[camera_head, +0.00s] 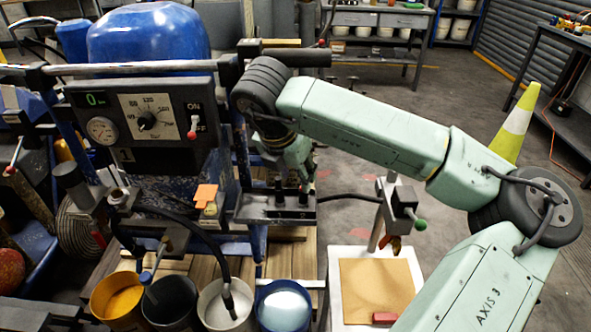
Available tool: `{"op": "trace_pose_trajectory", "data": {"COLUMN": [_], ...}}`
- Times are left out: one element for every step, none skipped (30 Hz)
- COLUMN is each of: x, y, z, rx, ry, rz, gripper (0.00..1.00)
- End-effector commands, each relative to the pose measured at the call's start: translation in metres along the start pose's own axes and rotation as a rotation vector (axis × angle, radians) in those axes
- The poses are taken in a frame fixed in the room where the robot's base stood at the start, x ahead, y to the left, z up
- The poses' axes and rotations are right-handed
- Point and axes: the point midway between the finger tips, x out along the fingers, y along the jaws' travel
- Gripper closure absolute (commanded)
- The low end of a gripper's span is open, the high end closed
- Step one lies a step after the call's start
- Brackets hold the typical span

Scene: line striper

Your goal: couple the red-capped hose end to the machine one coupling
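Machine one (145,110) stands at the left, with a dark control panel marked 1, a dial and a gauge. A metal fitting (118,197) sits below its panel at the left; I cannot tell for sure that it is the coupling. A black hose (205,240) runs from beside that fitting down into a white bucket. I cannot make out a red-capped hose end for certain. My gripper (303,178) points down over a dark block (275,210) with upright black posts, right of the panel. Its fingertips are too small and dark to tell open from shut.
Buckets of yellow (117,297), black, white and blue stand along the front. A white stand with a tan board (376,290) and a red block is right of them. A post with a green knob (420,225) rises behind it. A striped cone (516,125) stands at right.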

Motion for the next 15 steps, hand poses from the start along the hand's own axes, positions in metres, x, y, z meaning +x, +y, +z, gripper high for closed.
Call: {"op": "trace_pose_trajectory", "data": {"x": [0.006,0.010,0.015,0.018,0.022,0.026,0.030,0.034,0.038,0.042,0.046,0.051,0.058,0.062,0.065], "y": [0.000,0.000,0.000,0.000,0.001,0.001,0.001,0.001,0.001,0.001,0.001,0.001,0.001,0.001,0.001], "z": [-0.001,-0.001,-0.001,-0.001,-0.001,-0.001,-0.001,-0.001,-0.001,-0.001,-0.001,-0.001,-0.003,-0.003,-0.003], "rx": [0.000,-0.001,-0.001,-0.001,-0.001,-0.002,-0.002,-0.001,-0.001,-0.001,-0.001,-0.001,-0.001,-0.001,-0.001], "ry": [0.002,0.003,0.004,0.003,0.003,0.004,0.004,0.003,0.004,0.004,0.004,0.004,0.002,0.001,0.001], "rz": [0.001,0.000,0.000,0.001,0.002,0.002,0.002,0.002,0.002,0.002,0.002,0.001,0.001,0.001,0.001], "gripper": [0.62,0.62,0.62,0.62,0.62,0.62,0.62,0.62,0.62,0.62,0.62,0.62,0.62,0.62,0.62]}}
